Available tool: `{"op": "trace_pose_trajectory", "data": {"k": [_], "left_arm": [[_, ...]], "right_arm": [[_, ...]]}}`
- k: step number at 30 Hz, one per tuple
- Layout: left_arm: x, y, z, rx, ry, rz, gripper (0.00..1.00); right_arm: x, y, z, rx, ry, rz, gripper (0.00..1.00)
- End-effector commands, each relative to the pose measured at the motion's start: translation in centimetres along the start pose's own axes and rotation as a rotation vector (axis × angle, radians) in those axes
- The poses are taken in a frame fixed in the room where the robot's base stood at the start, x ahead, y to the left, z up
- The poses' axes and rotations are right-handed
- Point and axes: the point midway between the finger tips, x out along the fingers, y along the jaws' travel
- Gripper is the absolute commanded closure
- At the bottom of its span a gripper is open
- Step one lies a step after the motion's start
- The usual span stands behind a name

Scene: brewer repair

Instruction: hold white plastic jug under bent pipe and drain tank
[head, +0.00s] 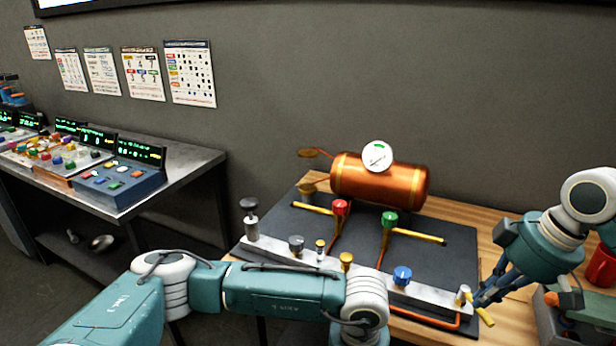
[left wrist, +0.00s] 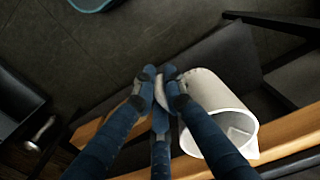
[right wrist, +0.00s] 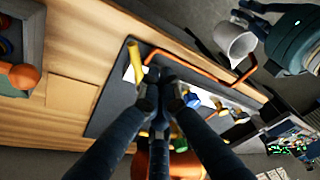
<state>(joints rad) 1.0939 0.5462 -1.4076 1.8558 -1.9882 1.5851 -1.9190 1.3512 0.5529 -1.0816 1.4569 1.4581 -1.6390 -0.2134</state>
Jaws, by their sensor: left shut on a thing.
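The copper tank (head: 378,183) with a round gauge lies on its side at the back of the mat. A copper-coloured bent pipe (head: 420,318) runs along the mat's front edge; it also shows in the right wrist view (right wrist: 192,66). My left gripper (left wrist: 160,86) is shut on the white plastic jug (left wrist: 222,105) at its side. The jug is hidden in the head view; the right wrist view shows it (right wrist: 236,44) beyond the table edge, apart from the pipe. My right gripper (head: 482,298) is beside the yellow lever (head: 486,317); its fingertips are close together, their grip unclear.
Red (head: 340,207), green (head: 390,219) and blue (head: 402,276) valve knobs stand among the pipes. A grey crate (head: 545,325) and a red cup (head: 601,268) are at the right. A console table (head: 190,165) stands at the left. Bare wood shows right of the mat.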

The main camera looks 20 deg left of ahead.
Motion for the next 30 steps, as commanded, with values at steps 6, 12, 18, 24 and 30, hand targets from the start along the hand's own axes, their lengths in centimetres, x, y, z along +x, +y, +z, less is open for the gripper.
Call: {"op": "trace_pose_trajectory", "data": {"k": [6,12,18,24,30], "left_arm": [[0.0,0.0,0.0,0.000,0.001,0.000,1.00],[0.0,0.0,0.0,0.000,0.001,0.000,1.00],[0.0,0.0,0.0,0.000,0.001,0.000,1.00],[0.0,0.0,0.0,0.000,0.001,0.000,1.00],[0.0,0.0,0.0,0.000,0.001,0.000,1.00]], "right_arm": [[0.0,0.0,0.0,0.000,0.000,0.000,1.00],[0.8,0.0,0.3,0.000,-0.001,-0.001,1.00],[2.0,0.1,0.6,0.000,0.000,-0.002,1.00],[3.1,0.2,1.0,0.000,-0.001,-0.001,1.00],[4.2,0.2,1.2,0.000,0.000,-0.001,1.00]]}}
